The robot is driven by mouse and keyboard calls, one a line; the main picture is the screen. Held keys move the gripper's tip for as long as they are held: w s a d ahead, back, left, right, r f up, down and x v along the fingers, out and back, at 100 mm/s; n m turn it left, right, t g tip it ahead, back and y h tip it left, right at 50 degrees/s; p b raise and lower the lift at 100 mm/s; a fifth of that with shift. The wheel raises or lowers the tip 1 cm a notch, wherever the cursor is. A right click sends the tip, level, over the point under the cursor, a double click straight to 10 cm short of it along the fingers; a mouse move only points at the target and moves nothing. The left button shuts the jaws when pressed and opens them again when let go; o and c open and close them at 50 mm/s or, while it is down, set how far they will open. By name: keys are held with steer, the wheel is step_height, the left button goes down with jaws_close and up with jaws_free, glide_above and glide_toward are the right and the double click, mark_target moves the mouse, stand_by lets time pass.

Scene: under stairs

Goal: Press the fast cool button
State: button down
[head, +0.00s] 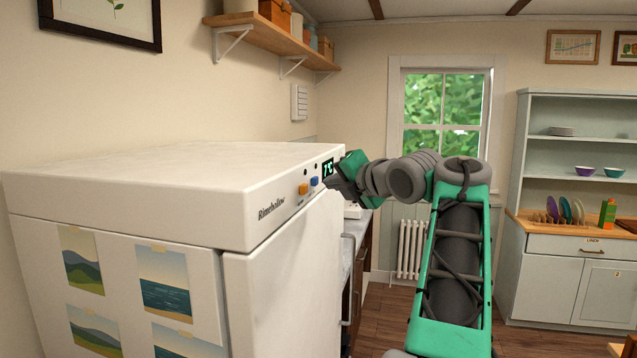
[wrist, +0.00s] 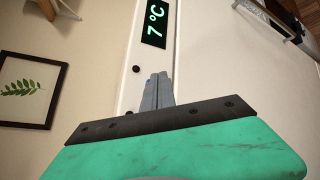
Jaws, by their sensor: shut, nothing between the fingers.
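A white fridge (head: 150,190) marked "Rimehollow" stands at the left in the head view. The panel on its upper front edge has an orange button (head: 303,188), a blue button (head: 314,181) and a lit display (head: 327,168). I cannot read which button is fast cool. The display reads 7 °C in the wrist view (wrist: 154,24). My gripper (head: 331,184) is shut and empty, its tips just right of the blue button and below the display.
Two small dark dots sit on the panel, one (wrist: 136,69) nearer the display. A wall shelf (head: 270,38) hangs above the fridge. A counter (head: 355,228) lies beyond it. A cream dresser (head: 570,262) stands at the far right, with open floor before it.

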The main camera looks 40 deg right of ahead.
stand_by(0.4)
steer(key=shift+w+a+b, duration=0.25)
steer(key=shift+w+b, duration=0.05)
steer(key=shift+w, duration=0.05)
steer(key=shift+w+a, duration=0.15)
stand_by(0.3)
steer(key=shift+s+d, duration=0.4)
steer(key=shift+s, duration=0.1)
steer(key=s+d, duration=0.3)
steer(key=s, duration=0.1)
steer(key=shift+s+d, duration=0.35)
steer(key=shift+s, duration=0.05)
stand_by(0.4)
